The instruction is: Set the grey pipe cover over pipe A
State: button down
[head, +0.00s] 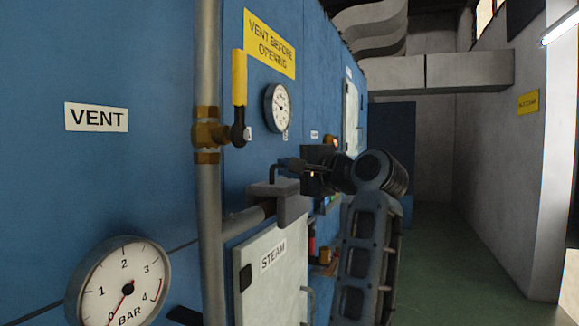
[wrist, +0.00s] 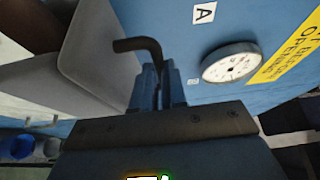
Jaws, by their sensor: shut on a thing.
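The grey pipe cover (head: 292,205) is a block with a flat top and downturned sides. In the head view it is at the end of a horizontal grey pipe (head: 242,222), whose brownish end shows below its top. I cannot tell whether cover and pipe touch. My gripper (head: 291,164) is shut on the cover's dark bent handle (wrist: 140,45), above and to the right of the cover. In the wrist view the cover (wrist: 95,50) is a large grey shape left of my fingers (wrist: 152,90). A label "A" (wrist: 204,14) is on the blue wall; pipe A itself is not clear there.
A vertical pipe (head: 208,255) with a brass valve and yellow lever (head: 239,78) stands left of the cover. A white STEAM door (head: 272,275) is below it. A gauge (head: 277,108) is on the wall above. The floor at right (head: 460,260) is clear.

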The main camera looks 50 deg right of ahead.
jog(key=shift+f, duration=0.4)
jog(key=c, duration=1.1)
grip_release()
jog(key=s+b, duration=0.1)
jog(key=s, duration=0.6)
jog(key=shift+s+a, duration=0.4)
jog(key=shift+f, duration=0.1)
